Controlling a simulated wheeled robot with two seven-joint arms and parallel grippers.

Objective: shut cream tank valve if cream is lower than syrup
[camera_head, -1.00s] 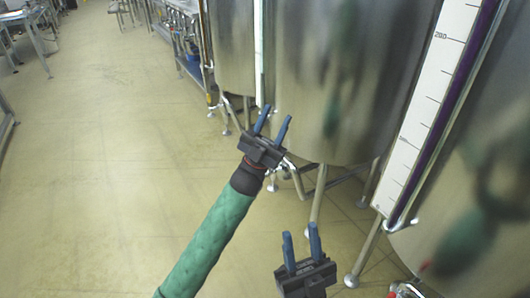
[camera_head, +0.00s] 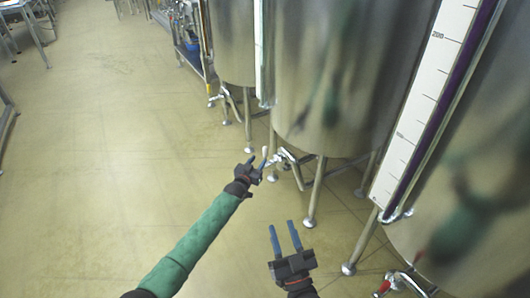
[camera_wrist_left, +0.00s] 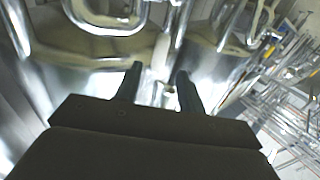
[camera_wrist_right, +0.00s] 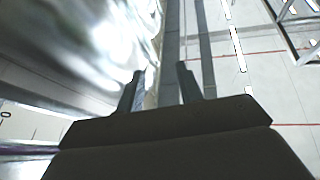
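Large steel tanks stand in a row on the right: a far one (camera_head: 232,45), a middle one (camera_head: 345,75) and a near one (camera_head: 480,225). The near white gauge (camera_head: 412,125) has a purple column. The middle tank's gauge (camera_head: 264,50) is edge-on and its level is unreadable. I cannot tell which tank holds cream. My left gripper (camera_head: 260,158) is open and empty, just left of the pipe valve (camera_head: 284,158) under the middle tank. My right gripper (camera_head: 285,236) is open and empty, over the floor. A red-handled valve (camera_head: 384,287) sits below the near tank.
Tank legs (camera_head: 316,195) stand on the floor near both grippers. Another outlet pipe (camera_head: 224,95) is under the far tank. The tiled floor (camera_head: 110,150) on the left is clear. Metal racks stand at the back left.

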